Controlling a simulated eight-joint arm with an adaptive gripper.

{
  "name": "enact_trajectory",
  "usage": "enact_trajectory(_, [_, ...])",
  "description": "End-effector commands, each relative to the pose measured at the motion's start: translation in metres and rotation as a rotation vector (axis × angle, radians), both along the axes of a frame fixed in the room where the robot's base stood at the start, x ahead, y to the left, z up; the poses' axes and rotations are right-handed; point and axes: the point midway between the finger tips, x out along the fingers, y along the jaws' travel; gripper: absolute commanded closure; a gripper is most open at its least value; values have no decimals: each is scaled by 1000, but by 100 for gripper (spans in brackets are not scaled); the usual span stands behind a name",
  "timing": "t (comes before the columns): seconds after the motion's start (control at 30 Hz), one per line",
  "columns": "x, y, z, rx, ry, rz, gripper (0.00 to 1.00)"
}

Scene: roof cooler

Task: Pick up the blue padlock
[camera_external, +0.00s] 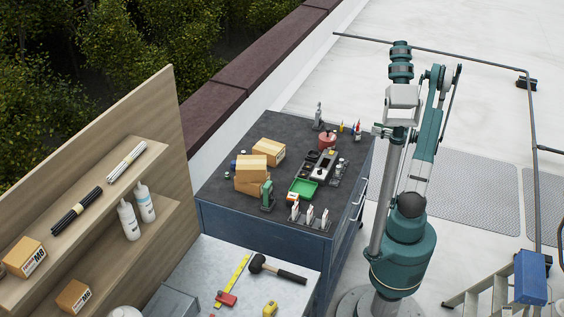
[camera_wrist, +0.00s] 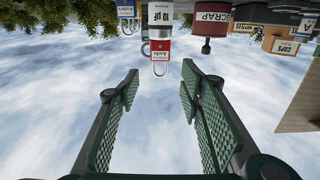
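In the wrist view, which looks upside down, a blue padlock (camera_wrist: 126,9) shows at the top edge, left of centre, partly cut off. A red padlock (camera_wrist: 160,47) with a white label and its shackle pointing down the picture shows near the middle top. My gripper (camera_wrist: 160,82) is open, its two green ribbed pads wide apart with nothing between them. The padlocks lie beyond the fingertips. In the external view my gripper (camera_external: 383,131) is near the right edge of the dark workbench (camera_external: 225,190). Small red and blue items (camera_external: 357,131) there are too small to identify.
A white cylinder (camera_wrist: 160,14) stands by the red padlock. A red tub (camera_wrist: 212,20) and boxes (camera_wrist: 286,46) are to the right. Cartons (camera_external: 269,148), a green tray (camera_external: 303,188) and small upright items (camera_external: 310,213) crowd the bench. A shelf (camera_external: 100,165) stands left.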

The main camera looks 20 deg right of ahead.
Motion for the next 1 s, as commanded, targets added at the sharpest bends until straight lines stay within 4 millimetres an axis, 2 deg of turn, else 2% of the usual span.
enact_trajectory(0.2, [0, 0, 0, 0, 0, 0, 62])
enact_trajectory(0.3, [0, 0, 0, 0, 0, 0, 71])
enact_trajectory(0.67, [0, 0, 2, 0, 0, 0, 71])
enact_trajectory(0.87, [0, 0, 17, 0, 0, 0, 71])
enact_trajectory(1.0, [0, 0, 38, 0, 0, 0, 71])
